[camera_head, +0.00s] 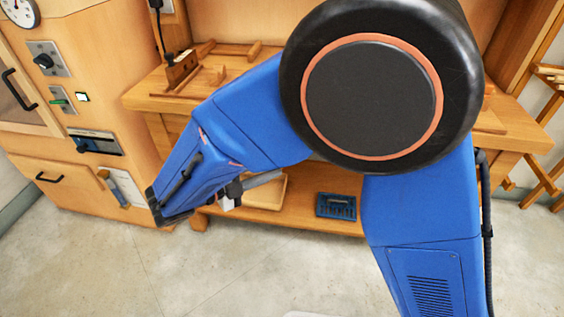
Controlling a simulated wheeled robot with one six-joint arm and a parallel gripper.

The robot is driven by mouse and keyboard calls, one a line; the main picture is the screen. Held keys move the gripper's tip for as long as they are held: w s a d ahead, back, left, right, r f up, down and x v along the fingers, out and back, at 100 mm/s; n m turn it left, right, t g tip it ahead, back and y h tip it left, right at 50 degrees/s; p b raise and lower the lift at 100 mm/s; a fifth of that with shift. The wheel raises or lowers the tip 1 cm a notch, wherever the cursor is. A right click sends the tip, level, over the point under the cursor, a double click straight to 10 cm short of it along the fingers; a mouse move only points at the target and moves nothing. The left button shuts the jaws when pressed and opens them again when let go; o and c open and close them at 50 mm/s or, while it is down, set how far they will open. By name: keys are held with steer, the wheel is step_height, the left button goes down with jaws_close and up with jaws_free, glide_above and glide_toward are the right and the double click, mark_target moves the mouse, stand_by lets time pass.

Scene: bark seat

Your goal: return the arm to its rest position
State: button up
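My blue arm fills the middle and right of the head view, with a large black round joint at the top. From that joint one link runs down at the right, and another reaches down and left. Near the lower end of the left link, a small grey and black part shows, which looks like my gripper (232,194). It is mostly hidden behind the link, and its fingers cannot be made out. It appears in front of the wooden bench's lower shelf. I see nothing held in it.
A wooden bench (140,101) stands behind my arm, with a wooden fixture (182,72) on top. Its lower shelf holds a dark blue crate (336,206) and a pale wooden block (268,194). A wooden cabinet (85,178) with controls stands left. Wooden racks (545,180) stand right. The front floor is clear.

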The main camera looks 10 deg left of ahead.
steer(key=shift+s+a, duration=0.15)
steer(key=shift+a, duration=0.05)
stand_by(0.4)
steer(key=w+d+r+m+g+y, duration=0.15)
steer(key=d+m+g, duration=0.35)
steer(key=d+m, duration=0.6)
steer(key=d+r+m+g+y, duration=0.15)
steer(key=d+m+g, duration=0.35)
steer(key=d, duration=1)
steer(key=s+d+m+t+y, duration=0.1)
steer(key=s+d+m+y, duration=0.2)
steer(key=m, duration=0.7)
steer(key=s+d+m+t+y, duration=0.1)
steer(key=s+d+m+y, duration=0.2)
steer(key=s+d+m, duration=0.3)
steer(key=s+d+r+m+t+y, duration=0.1)
steer(key=s+d+m+y, duration=0.2)
steer(key=m, duration=1.1)
steer(key=shift+s+d+t, duration=0.3)
steer(key=shift+s+d, duration=0.65)
steer(key=shift+d, duration=0.05)
